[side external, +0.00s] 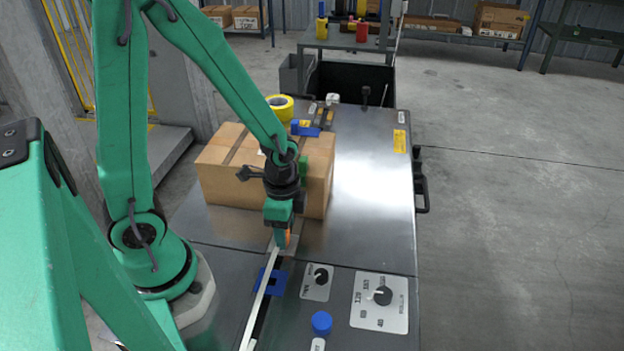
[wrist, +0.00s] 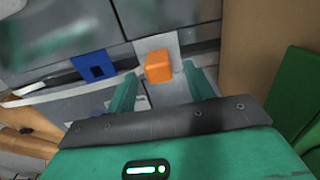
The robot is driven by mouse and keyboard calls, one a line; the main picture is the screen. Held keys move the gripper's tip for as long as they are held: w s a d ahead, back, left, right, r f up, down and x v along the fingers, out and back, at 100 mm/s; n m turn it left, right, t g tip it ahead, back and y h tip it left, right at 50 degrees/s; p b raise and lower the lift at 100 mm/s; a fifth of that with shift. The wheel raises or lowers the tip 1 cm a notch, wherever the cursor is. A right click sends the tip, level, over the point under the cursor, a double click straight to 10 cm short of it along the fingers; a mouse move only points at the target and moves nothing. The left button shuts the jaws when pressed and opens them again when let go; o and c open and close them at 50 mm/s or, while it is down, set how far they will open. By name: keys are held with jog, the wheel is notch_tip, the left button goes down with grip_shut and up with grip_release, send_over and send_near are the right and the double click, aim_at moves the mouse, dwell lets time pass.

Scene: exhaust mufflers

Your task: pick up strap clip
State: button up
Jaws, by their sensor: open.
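A small orange block (wrist: 158,67), which may be the strap clip, sits on a light metal plate (wrist: 170,42). In the wrist view my gripper (wrist: 159,72) is open, with one finger on each side of the block and gaps visible. I cannot tell how far the fingertips are above the plate.
A cardboard box (side external: 222,176) stands close behind my gripper. A blue piece with a square hole (wrist: 95,66) lies beside the plate. A long pale strip (side external: 259,300) runs toward the front. Knobs (side external: 382,296) and a blue button (side external: 321,322) are at front right. The bench's right side is clear.

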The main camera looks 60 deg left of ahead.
jog(key=shift+f, duration=0.75)
jog(key=c, duration=1)
jog(key=shift+r, duration=0.2)
jog(key=shift+r, duration=1.35)
jog(key=s+d+r, duration=0.6)
jog(key=d+r, duration=0.2)
jog(key=d, duration=0.1)
jog(key=shift+s+d, duration=0.3)
